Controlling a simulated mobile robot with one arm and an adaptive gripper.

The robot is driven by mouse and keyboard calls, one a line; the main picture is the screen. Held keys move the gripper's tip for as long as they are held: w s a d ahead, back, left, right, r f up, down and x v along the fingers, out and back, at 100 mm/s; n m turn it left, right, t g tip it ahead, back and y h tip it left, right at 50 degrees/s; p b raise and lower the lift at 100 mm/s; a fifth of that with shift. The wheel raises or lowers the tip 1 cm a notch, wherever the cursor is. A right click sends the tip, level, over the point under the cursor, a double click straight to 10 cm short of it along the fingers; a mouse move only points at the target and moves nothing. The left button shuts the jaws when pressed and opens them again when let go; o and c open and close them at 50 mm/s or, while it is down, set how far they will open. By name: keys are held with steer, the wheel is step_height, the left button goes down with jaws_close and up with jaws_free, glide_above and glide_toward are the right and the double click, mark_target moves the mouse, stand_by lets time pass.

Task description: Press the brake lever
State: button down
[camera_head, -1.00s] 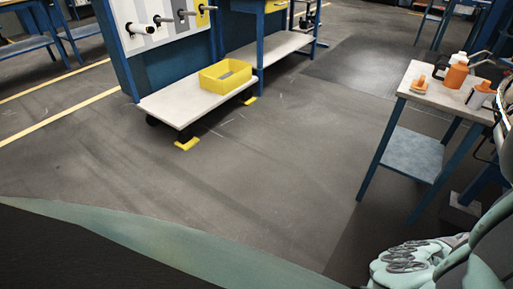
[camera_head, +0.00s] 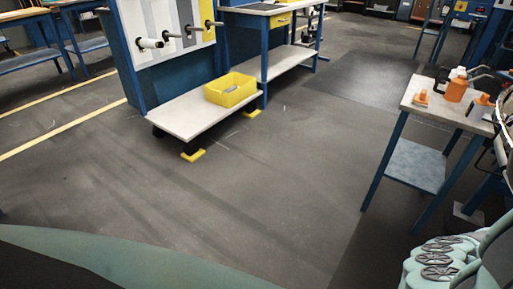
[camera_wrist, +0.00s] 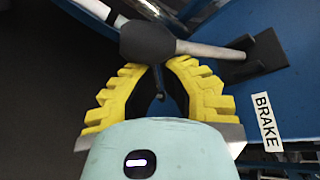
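The brake lever shows in the wrist view: a black knob (camera_wrist: 148,42) on a pale metal rod (camera_wrist: 205,50), which runs right to a dark mounting plate (camera_wrist: 252,57) on a blue surface. A white label reading BRAKE (camera_wrist: 267,121) is on the blue part below the plate. My gripper (camera_wrist: 157,68) has yellow ridged fingers with dark inner pads. The lever does not show in the head view.
A small table (camera_head: 411,99) with orange and white bottles (camera_head: 455,88) stands at the right, close to machine parts at the right edge. A low white shelf (camera_head: 185,120) with a yellow bin (camera_head: 230,91) is at upper left. The grey floor between is clear.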

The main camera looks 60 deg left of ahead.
step_height(320, 180, up, 7)
steer(key=a+m+y+p, duration=0.1)
steer(key=m+y+p, duration=0.2)
steer(key=p, duration=0.8)
steer(key=shift+w+m+t, duration=0.3)
steer(key=shift+w, duration=0.1)
step_height(320, 180, down, 5)
steer(key=s+b, duration=0.1)
steer(key=b, duration=0.2)
steer(key=r+p+v, duration=0.1)
steer(key=p+v, duration=0.6)
steer(key=v, duration=0.3)
steer(key=shift+d, duration=0.35)
steer(key=shift+s, duration=0.15)
